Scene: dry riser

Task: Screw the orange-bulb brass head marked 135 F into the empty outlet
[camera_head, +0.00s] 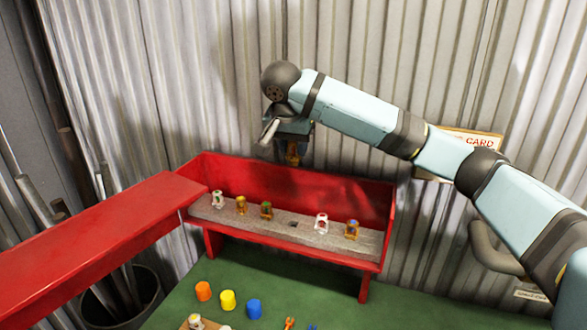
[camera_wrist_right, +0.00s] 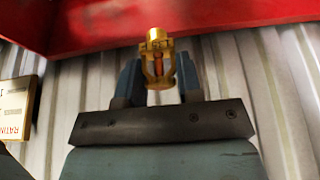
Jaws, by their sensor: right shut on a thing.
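My right gripper (camera_head: 293,138) is shut on a brass sprinkler head (camera_head: 293,153) and holds it above the red box, in front of the corrugated wall. In the right wrist view the brass head (camera_wrist_right: 157,60) sits between the two fingers (camera_wrist_right: 158,82), with an orange-red bulb inside its frame. The empty outlet cannot be made out in either view. My left gripper is out of view.
The red box (camera_head: 290,187) holds a grey rack (camera_head: 270,230) with several other heads and one dark empty slot. A long red panel (camera_head: 95,245) juts out at left. Coloured caps (camera_head: 228,300) stand on the green surface below. A sign (camera_head: 470,140) is behind my right arm.

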